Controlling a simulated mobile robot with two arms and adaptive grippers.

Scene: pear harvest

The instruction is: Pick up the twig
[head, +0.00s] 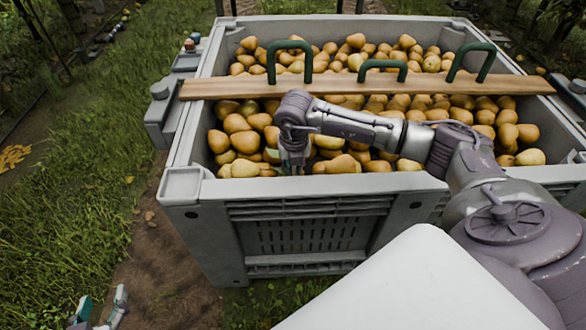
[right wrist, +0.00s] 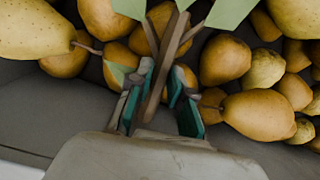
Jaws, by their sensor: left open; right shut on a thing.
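The twig (right wrist: 166,65) is a brown forked stick with pale green leaves, seen in the right wrist view over the pears. My right gripper (right wrist: 160,85) has its green-padded fingers on both sides of the twig's stem and is shut on it. In the head view my right gripper (head: 293,165) points down into the near side of the pear bin, and the twig cannot be made out there. My left gripper (head: 100,305) is open and empty at the bottom left, above the ground outside the bin.
A large grey bin (head: 200,200) is full of yellow-brown pears (head: 240,140). A wooden plank (head: 215,88) with green handles (head: 290,50) lies across its rim, behind my right gripper. Small items stand on the bin's left side. Grass and a dirt strip lie left.

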